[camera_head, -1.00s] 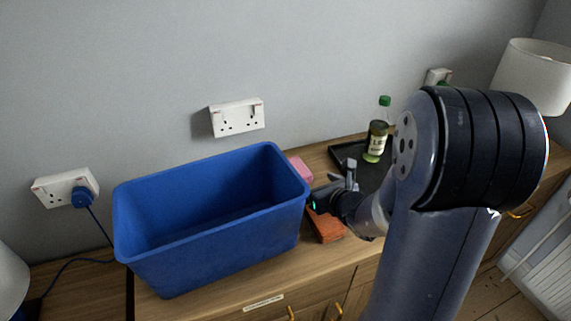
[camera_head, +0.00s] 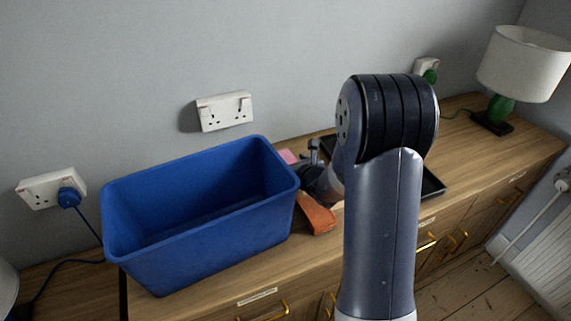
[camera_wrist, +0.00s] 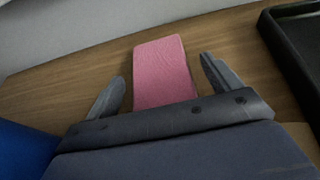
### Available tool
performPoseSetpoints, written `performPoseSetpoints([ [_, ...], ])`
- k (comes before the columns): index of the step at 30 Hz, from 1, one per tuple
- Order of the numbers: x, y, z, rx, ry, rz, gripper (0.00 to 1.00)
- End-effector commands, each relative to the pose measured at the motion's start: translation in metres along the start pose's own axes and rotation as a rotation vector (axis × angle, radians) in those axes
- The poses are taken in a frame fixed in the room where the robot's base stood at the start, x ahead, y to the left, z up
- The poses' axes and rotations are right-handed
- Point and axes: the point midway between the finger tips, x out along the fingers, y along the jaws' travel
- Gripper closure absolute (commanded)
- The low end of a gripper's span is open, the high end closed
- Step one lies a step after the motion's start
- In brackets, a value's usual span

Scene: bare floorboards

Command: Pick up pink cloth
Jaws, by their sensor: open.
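The pink cloth (camera_wrist: 163,72) lies flat on the wooden sideboard top in the wrist view, a folded rectangle between my two spread fingers. In the head view only a small part of the pink cloth (camera_head: 288,156) shows behind the right end of the blue bin. My gripper (camera_wrist: 165,88) is open and empty, with a finger on each side of the cloth's near part. In the head view my gripper (camera_head: 313,158) is beside the bin's right end, partly hidden by my arm. I cannot tell whether the fingers touch the cloth.
An empty blue bin (camera_head: 150,262) stands just left of my gripper. An orange-brown block-like object (camera_head: 316,215) lies in front of it. A black tray (camera_head: 432,186) is to the right, mostly behind my arm. A lamp (camera_head: 525,65) stands far right. The wall is behind.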

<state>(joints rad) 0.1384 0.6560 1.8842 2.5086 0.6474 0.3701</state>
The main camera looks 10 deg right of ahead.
Motion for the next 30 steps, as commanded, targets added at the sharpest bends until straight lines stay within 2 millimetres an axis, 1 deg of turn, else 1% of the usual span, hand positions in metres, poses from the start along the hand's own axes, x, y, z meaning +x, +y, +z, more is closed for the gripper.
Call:
performPoseSetpoints([
  [3,0.0072,0.0001,-0.0001,0.0,0.0,0.0,0.15],
  [10,0.0079,0.0,0.0,0.0,0.0,0.0,0.15],
  [27,0.0076,0.0,-0.0002,0.001,0.0,0.0,0.61],
  [30,0.0076,0.0,0.0,0.001,0.0,0.0,0.62],
])
